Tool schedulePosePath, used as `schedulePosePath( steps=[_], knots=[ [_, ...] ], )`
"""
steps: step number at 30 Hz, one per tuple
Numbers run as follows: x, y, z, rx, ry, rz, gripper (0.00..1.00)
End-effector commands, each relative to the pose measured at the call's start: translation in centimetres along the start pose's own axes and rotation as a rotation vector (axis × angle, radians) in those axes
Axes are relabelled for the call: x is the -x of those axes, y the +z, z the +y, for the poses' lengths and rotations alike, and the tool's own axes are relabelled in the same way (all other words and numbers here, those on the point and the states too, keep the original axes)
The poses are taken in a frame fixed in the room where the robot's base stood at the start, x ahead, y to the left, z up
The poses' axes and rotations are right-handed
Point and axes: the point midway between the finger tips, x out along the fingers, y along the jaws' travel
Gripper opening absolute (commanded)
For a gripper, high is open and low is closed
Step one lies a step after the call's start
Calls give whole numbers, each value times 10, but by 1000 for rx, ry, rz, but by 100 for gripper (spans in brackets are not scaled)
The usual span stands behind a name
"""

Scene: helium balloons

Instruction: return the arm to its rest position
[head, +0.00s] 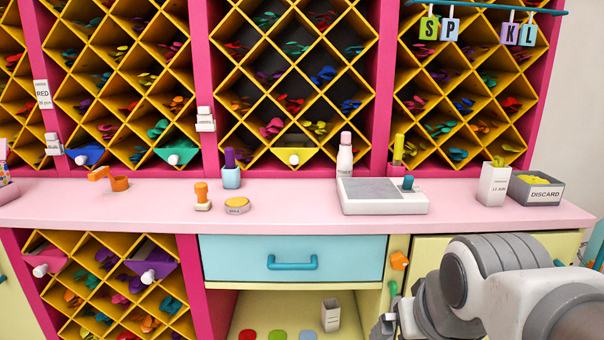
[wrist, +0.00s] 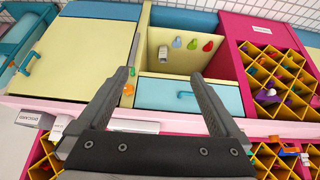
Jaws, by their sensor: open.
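My arm (head: 480,285) reaches in from the lower right of the head view, in front of the cream cabinet door below the pink counter. My gripper (wrist: 162,76) shows clearly in the wrist view, with its two dark fingers spread apart and nothing between them. Behind the fingers, the wrist view shows the blue drawer (wrist: 205,95) and the open cream shelf space, with the scene turned nearly upside down. In the head view, the gripper end is only partly visible at the bottom edge, beside the arm.
The pink counter (head: 270,200) carries a grey-topped device (head: 375,205), a white bottle (head: 345,158), an orange stamp (head: 202,195), a round yellow tin (head: 237,206) and a discard box (head: 536,190). Balloon-filled racks rise behind. The blue drawer (head: 240,262) is shut. The counter's front middle is clear.

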Motion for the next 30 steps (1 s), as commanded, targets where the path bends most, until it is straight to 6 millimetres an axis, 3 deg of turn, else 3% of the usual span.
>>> schedulePosePath(
  steps=[5, 6, 21, 30],
  knots=[
    [23, 43, -6, -8, -20, -37, 100],
    [36, 35, -6, -8, -20, -43, 100],
    [142, -30, -3, -8, -19, -42, 100],
    [182, -54, -2, -8, -19, -42, 100]
  ],
)
